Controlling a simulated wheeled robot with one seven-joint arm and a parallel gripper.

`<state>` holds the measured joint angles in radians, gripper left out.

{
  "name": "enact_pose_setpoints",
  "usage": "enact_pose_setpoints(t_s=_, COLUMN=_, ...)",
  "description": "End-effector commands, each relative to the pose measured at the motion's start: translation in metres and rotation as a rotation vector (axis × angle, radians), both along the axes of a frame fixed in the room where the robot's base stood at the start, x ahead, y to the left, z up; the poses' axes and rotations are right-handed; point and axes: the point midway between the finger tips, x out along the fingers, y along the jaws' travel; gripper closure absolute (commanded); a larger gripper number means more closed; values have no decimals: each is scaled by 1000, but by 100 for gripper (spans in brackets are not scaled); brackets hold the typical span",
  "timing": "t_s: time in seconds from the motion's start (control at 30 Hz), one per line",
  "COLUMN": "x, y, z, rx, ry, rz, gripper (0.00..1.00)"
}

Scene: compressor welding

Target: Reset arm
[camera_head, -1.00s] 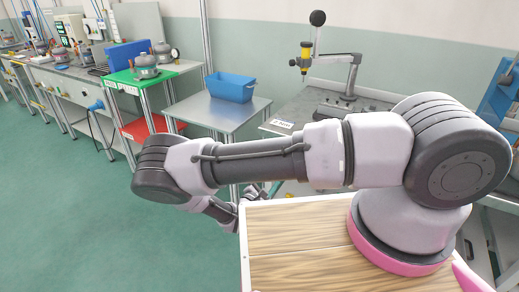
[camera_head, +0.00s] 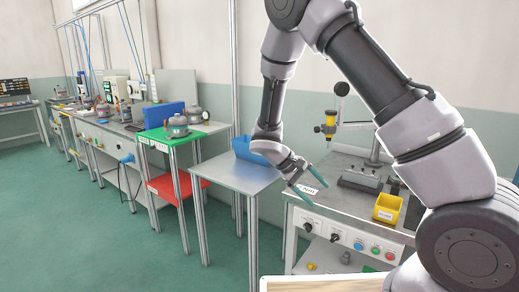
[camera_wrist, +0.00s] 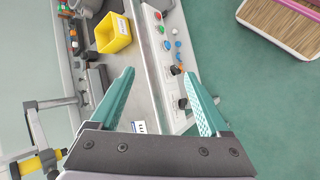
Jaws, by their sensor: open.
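My gripper (camera_head: 311,178) hangs in the air in the head view, in front of the grey workbench (camera_head: 350,204) and beside the lower metal table (camera_head: 238,176). Its two green fingers are spread wide with nothing between them. They also show in the wrist view (camera_wrist: 160,95), above the bench's front edge and its control panel. My arm is raised and bent, reaching down from the top of the head view.
A yellow bin (camera_head: 387,208) and a yellow-and-black tool on a stand (camera_head: 328,125) are on the bench. A blue bin (camera_head: 248,149), partly hidden by my arm, sits on the metal table. A green-topped stand (camera_head: 176,133) holds a compressor part. The floor at left is clear.

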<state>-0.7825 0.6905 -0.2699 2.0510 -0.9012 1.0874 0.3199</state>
Motion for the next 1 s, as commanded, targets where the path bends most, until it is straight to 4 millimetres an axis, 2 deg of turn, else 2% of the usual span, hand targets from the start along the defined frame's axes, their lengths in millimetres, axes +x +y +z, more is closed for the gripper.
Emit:
enact_pose_setpoints(t_s=0.03, x=-3, y=-6, z=20, rx=62, ry=-17, rz=-50, gripper=20)
enact_pose_setpoints(t_s=0.1, x=-8, y=-12, z=43, rx=145, ry=-38, rz=-112, gripper=20)
enact_pose_setpoints(t_s=0.37, x=-35, y=-34, z=129, rx=444, ry=-147, rz=-303, gripper=20)
enact_pose_setpoints(t_s=0.6, x=-70, y=-54, z=203, rx=696, ry=-297, rz=-429, gripper=20)
enact_pose_setpoints(t_s=0.8, x=-107, y=-67, z=257, rx=881, ry=-457, rz=-497, gripper=20)
enact_pose_setpoints(t_s=1.0, x=-145, y=-73, z=298, rx=1027, ry=-631, rz=-527, gripper=20)
